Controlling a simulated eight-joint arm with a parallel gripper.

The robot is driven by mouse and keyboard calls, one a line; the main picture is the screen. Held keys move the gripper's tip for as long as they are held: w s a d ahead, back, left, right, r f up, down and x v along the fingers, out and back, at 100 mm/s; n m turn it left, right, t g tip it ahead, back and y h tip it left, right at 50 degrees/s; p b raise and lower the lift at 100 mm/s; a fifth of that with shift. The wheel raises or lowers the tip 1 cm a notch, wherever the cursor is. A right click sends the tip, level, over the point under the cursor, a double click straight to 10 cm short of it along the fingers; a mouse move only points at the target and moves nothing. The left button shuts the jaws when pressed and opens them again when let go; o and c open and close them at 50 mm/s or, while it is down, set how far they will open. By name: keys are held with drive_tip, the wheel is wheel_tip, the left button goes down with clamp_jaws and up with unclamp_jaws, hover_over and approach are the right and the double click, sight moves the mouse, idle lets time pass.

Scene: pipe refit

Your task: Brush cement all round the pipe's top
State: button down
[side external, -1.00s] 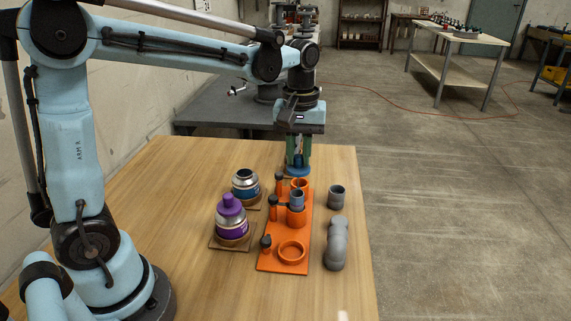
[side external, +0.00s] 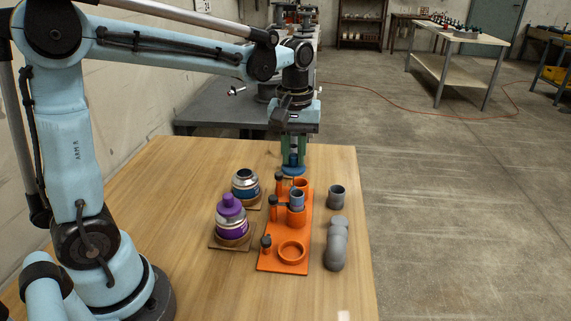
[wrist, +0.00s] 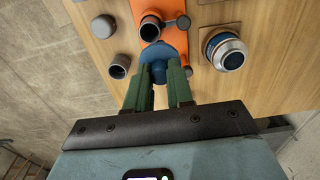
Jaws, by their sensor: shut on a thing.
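My gripper (side external: 293,150) is shut on a blue cap-like piece with a wide round disc (side external: 293,168). The blue piece also shows between the green fingers in the wrist view (wrist: 160,52). Anything under the disc is hidden. The grey pipe (side external: 297,197) stands upright in an orange holder on the orange base (side external: 271,262). The pipe's open top (wrist: 149,30) shows in the wrist view, just beyond the blue disc. The held piece is at the far end of the base, apart from the pipe in the side view. An uncapped blue-label can (side external: 245,187) stands to the left.
A purple-capped can (side external: 231,218) stands on a wooden pad left of the base. A grey coupling (side external: 337,196) and a grey elbow (side external: 336,245) are on the right. Dark-topped orange posts (side external: 273,207) rise beside the pipe.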

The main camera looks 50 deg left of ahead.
drive_tip(key=shift+w+a, duration=0.1)
drive_tip(key=shift+a, duration=0.1)
drive_tip(key=shift+r, duration=2.8)
